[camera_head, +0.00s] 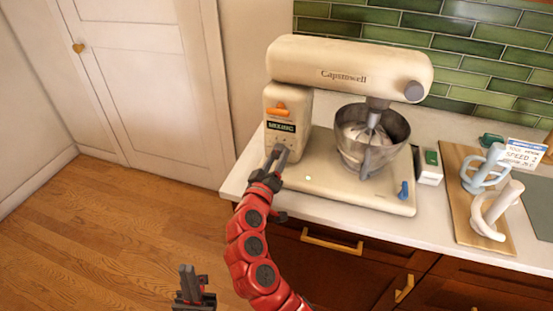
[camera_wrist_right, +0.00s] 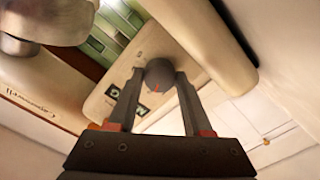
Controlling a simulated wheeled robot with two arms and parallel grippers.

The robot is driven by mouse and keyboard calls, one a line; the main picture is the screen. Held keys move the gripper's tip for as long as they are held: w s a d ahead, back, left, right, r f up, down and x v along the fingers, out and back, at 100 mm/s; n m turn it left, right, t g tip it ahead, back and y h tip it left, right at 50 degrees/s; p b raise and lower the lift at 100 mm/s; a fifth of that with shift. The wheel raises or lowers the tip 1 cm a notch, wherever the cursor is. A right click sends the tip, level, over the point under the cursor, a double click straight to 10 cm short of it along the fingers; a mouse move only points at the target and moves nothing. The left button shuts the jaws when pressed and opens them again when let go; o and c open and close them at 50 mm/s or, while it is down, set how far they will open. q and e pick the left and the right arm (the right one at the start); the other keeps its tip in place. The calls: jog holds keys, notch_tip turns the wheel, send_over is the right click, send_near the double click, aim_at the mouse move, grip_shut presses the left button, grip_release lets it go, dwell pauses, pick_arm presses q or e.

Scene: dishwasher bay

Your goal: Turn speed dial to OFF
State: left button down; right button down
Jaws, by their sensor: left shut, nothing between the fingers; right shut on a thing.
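The cream stand mixer (camera_head: 350,65) stands on the counter, its orange lever (camera_head: 277,109) and a small dark display (camera_head: 281,127) on the column. The display seems to read MIXING. The speed dial (camera_wrist_right: 159,74) is a dark grey round knob with a red mark; in the head view my gripper hides it. My right gripper (camera_head: 278,154) is shut on the dial, one finger on each side. My left gripper (camera_head: 188,279) is shut and empty, low over the floor at the bottom left, away from the mixer.
A metal bowl (camera_head: 394,127) with a beater sits under the mixer head. A blue knob (camera_head: 403,190) is on the base. To the right, a wooden board (camera_head: 460,205) holds attachments by a small sign (camera_head: 523,154). Drawers lie below; floor is clear on the left.

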jog(key=n, duration=0.3)
jog(key=shift+r+p, duration=0.15)
jog(key=shift+p, duration=0.2)
jog(key=n+p, duration=0.1)
jog(key=n, duration=0.2)
jog(key=shift+r+n, duration=0.15)
jog(key=shift+n, duration=0.15)
jog(key=n+p, duration=0.2)
jog(key=n, duration=0.2)
jog(key=shift+p, duration=0.4)
jog(key=shift+n+p, duration=0.8)
jog(key=shift+n, duration=0.8)
jog(key=shift+c, duration=1.7)
grip_release()
jog(key=shift+f, duration=0.2)
